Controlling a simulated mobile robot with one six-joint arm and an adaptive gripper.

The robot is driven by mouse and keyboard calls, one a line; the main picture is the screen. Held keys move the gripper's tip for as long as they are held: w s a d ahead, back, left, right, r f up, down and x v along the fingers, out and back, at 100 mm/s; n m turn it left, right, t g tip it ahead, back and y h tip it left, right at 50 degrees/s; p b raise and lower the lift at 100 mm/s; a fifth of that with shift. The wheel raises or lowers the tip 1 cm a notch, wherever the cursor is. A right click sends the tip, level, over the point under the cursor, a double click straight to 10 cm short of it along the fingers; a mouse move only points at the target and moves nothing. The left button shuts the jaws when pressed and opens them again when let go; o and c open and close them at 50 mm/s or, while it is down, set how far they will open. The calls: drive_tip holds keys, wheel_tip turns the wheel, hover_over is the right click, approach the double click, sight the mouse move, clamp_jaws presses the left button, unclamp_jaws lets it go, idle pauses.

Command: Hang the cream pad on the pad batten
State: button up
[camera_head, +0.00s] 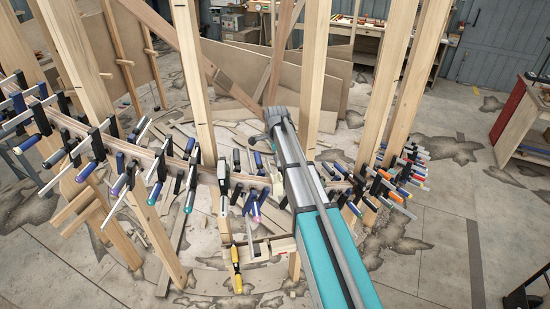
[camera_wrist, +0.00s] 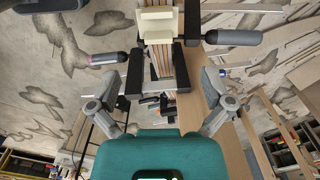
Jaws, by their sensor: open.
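A cream block (camera_wrist: 158,25), which looks like the cream pad, shows at the top of the wrist view. It overlaps the layered wooden strips and black clamp parts there. My gripper (camera_wrist: 160,83) is open, with its grey fingers spread to either side of the strips and nothing visibly held. I cannot tell how far it is from the block. In the head view my teal and grey arm (camera_head: 335,255) reaches over the clamped stringer, and its end hides part of it. A short pale batten (camera_head: 262,249), possibly the pad batten, sits low in front of the stringer.
The curved stringer (camera_head: 140,152) carries many clamps with projecting handles on both sides of my arm. Tall wooden posts (camera_head: 314,75) stand close around it. A yellow-handled tool (camera_head: 236,270) hangs by the pale batten. Open floor (camera_head: 440,240) lies to the right.

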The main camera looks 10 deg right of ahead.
idle(0.3)
drive_tip(key=s+n, duration=1.7)
drive_tip(key=s, duration=1.2)
drive_tip(key=shift+s+a, duration=0.2)
drive_tip(key=shift+s, duration=0.1)
wheel_tip(320, 180, down, 19)
drive_tip(key=b, duration=1.9)
drive_tip(key=shift+f, duration=0.2)
